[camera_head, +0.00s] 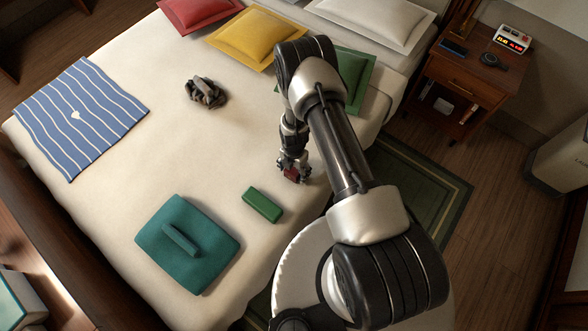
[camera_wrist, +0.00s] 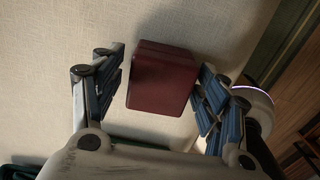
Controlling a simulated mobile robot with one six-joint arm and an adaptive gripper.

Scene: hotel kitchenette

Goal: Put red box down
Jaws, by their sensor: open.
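The red box (camera_wrist: 160,80) is a small dark red block. In the wrist view it sits between the two spread fingers of my gripper (camera_wrist: 162,88), with a narrow gap on each side. In the head view the red box (camera_head: 291,174) shows at the tip of my gripper (camera_head: 293,172), low over or on the cream bed (camera_head: 200,140) near its right edge. The box appears to rest on the bed surface, though its underside is hidden. My gripper is open around it.
A green block (camera_head: 262,205) and a teal folded item (camera_head: 187,244) lie nearby on the bed. A dark knotted object (camera_head: 206,92), a blue striped cloth (camera_head: 82,117) and several pillows, one yellow (camera_head: 247,38), lie farther off. A wooden nightstand (camera_head: 465,85) stands at right.

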